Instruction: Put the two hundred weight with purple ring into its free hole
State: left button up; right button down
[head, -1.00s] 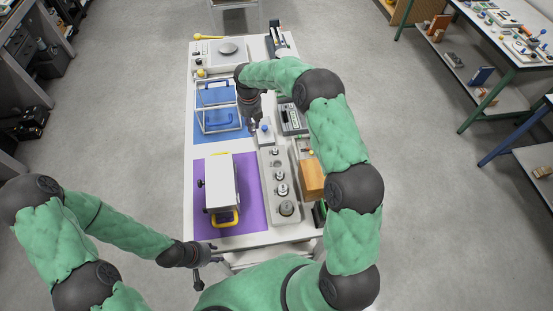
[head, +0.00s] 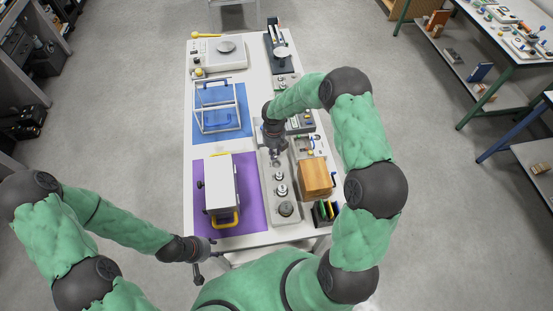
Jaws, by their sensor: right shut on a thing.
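My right gripper (head: 275,152) points down over the far end of the grey weight block (head: 268,198). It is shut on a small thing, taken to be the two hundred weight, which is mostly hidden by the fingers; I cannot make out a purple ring. Several metal weights stand in a row in the block, smallest at the far end, with a large one (head: 286,209) at the near end. The free hole cannot be told from here, and the far end is partly covered by the gripper. My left gripper (head: 206,261) is open and empty at the table's near edge.
Left of the block, a white case (head: 220,185) with a yellow handle stands on a purple mat (head: 255,215). A wooden box (head: 315,175) is close on the right. A white frame (head: 218,107) stands on a blue mat; a balance (head: 220,53) is at the back.

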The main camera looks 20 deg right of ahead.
aim_at(276, 157)
jog(key=shift+s+d+f, duration=0.25)
jog(key=shift+s+f, duration=0.25)
jog(key=shift+f, duration=0.2)
jog(key=shift+s+f, duration=0.1)
jog(key=shift+f, duration=1.55)
jog(key=shift+f, duration=0.2)
jog(key=c, duration=1.1)
grip_release()
notch_tip(276, 157, up, 12)
jog(key=shift+r, duration=0.2)
